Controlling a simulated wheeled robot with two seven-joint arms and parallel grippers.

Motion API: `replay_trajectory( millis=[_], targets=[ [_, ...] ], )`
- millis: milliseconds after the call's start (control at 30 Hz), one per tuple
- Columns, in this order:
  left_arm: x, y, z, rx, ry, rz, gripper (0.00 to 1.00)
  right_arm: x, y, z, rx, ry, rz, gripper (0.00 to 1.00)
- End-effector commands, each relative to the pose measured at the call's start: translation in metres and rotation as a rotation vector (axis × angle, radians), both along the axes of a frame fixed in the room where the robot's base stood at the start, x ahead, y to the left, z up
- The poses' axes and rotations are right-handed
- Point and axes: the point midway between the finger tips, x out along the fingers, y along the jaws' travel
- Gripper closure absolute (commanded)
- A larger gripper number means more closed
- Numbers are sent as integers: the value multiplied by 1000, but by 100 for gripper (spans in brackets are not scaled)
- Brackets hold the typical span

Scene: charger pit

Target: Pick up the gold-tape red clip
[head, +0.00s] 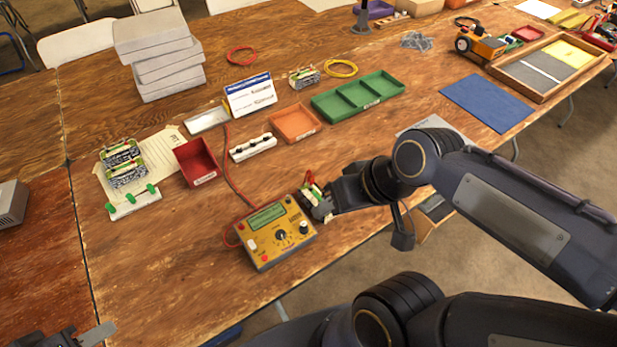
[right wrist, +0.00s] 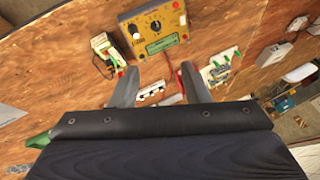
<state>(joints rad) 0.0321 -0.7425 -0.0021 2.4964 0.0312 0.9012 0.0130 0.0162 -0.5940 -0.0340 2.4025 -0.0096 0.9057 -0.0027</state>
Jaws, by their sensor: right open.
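A red piece, seemingly a clip (head: 308,178), shows with green parts on a small pack just beside the yellow charger (head: 277,236); gold tape on it is too small to make out. In the right wrist view the pack (right wrist: 104,48) has green parts and red at its lower end, left of the charger (right wrist: 155,30). My right gripper (right wrist: 155,82) is open, with the pack beyond its left finger and nothing seen held between the fingers. In the head view it (head: 322,205) partly hides the pack. My left gripper (head: 88,336) is at the bottom left corner, mostly cut off, away from the charger.
Behind are a red bin (head: 195,162), an orange tray (head: 296,124), a green tray (head: 358,97) and grey stacked blocks (head: 160,60). Bare wood lies left of the charger; the table's front edge is close.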

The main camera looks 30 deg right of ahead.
Motion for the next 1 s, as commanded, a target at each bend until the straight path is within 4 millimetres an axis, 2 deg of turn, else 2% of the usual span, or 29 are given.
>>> replay_trajectory(
  millis=[167,367,467,600,700,833,1000],
  targets=[
    [0,0,3,0,0,0,64,24,-10,2,-27,50,28,58],
    [0,0,7,0,0,0,64,65,-26,-4,-84,130,73,58],
    [0,0,10,0,0,0,64,97,-37,-15,-135,191,108,58],
    [0,0,14,0,0,0,64,145,-52,-44,-231,282,169,58],
    [0,0,16,0,0,0,64,170,-58,-66,-294,333,208,58],
    [0,0,18,0,0,0,64,189,-64,-86,-352,374,245,58],
    [0,0,18,0,0,0,64,197,-66,-101,-377,393,260,58]
  ],
)
